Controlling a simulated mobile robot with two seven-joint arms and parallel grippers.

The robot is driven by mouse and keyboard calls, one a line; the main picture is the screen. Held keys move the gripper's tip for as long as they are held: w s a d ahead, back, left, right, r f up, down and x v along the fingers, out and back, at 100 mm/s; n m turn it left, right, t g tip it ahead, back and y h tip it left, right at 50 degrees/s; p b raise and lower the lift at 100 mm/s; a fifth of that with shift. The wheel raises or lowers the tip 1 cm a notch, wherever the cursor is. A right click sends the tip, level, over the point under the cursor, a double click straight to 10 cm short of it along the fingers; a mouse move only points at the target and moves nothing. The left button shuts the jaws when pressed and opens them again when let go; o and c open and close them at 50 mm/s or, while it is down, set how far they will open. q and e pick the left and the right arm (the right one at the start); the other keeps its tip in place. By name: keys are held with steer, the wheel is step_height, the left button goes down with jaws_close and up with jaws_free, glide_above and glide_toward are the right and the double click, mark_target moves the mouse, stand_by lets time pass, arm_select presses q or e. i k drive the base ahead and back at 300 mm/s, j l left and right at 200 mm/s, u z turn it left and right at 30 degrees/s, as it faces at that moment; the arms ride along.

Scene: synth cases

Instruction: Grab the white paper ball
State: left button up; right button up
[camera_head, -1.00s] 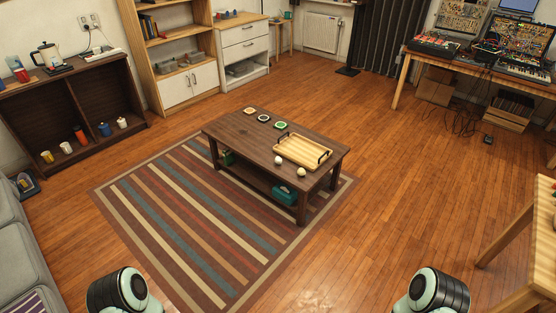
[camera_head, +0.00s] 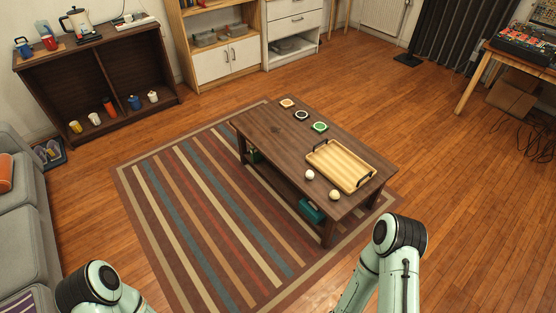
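Two small pale balls sit on the near edge of the dark wooden coffee table (camera_head: 275,139), in front of the tray. One white ball (camera_head: 309,174) is on the left and another, slightly creamier ball (camera_head: 334,194) is just to its right and nearer to me. At this size I cannot tell for certain which is the paper ball. Parts of my two arms show at the bottom of the view, left and right. Neither gripper is in view, and nothing of mine touches the balls.
A striped rug (camera_head: 205,215) lies under and left of the table. A grey sofa (camera_head: 18,235) stands left. Floor to the right is clear.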

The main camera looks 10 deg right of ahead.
mark_target(309, 175)
steer(key=i+j+u, duration=0.1)
steer(key=i+u, duration=0.25)
steer(key=i, duration=1.2)
steer(key=i+z, duration=0.3)
steer(key=z, duration=0.2)
steer(key=i+z, duration=0.3)
steer(key=z, duration=0.15)
steer(key=i+j+z, duration=0.2)
steer(key=z, duration=0.3)
steer(key=i+j+z, duration=0.1)
steer(key=z, duration=0.15)
steer(key=i+j+z, duration=0.25)
steer(key=i+l, duration=0.05)
